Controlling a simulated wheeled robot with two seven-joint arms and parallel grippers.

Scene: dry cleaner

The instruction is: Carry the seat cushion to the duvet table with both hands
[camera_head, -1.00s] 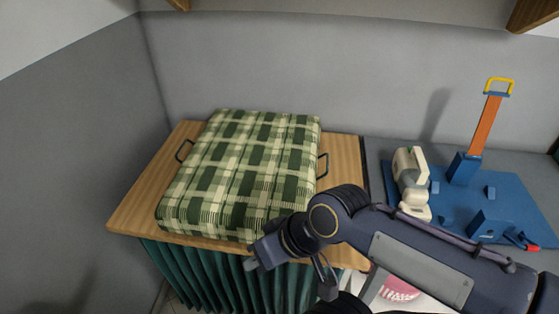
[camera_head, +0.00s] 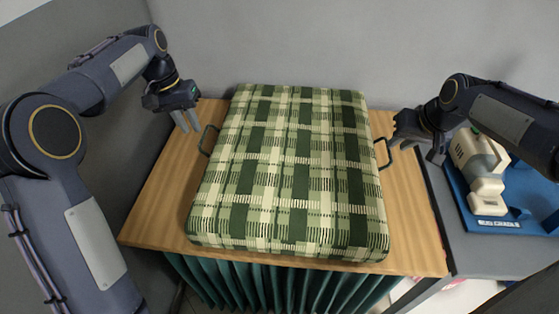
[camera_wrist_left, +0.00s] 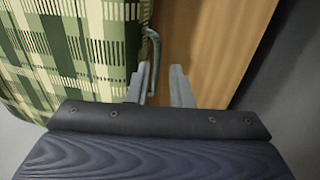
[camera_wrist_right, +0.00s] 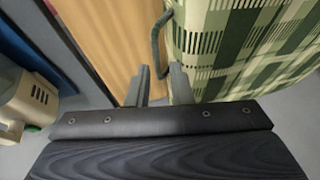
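The seat cushion (camera_head: 288,175) is green and cream plaid and lies flat on a wooden table (camera_head: 158,215). It has a dark loop handle on each side: the left handle (camera_head: 208,140) and the right handle (camera_head: 384,153). My left gripper (camera_head: 186,120) is open and empty, beside the left handle. In the left wrist view its fingers (camera_wrist_left: 161,85) are apart, with that handle (camera_wrist_left: 152,50) just ahead of the inner finger. My right gripper (camera_head: 414,142) is close to the right handle. In the right wrist view its fingers (camera_wrist_right: 155,85) are apart, with the handle (camera_wrist_right: 160,45) ahead of them.
A cream machine (camera_head: 480,168) on a blue board (camera_head: 468,212) stands on the grey counter at the right, close to my right arm. Grey walls close the back and left. A green curtain (camera_head: 260,283) hangs under the table's front edge.

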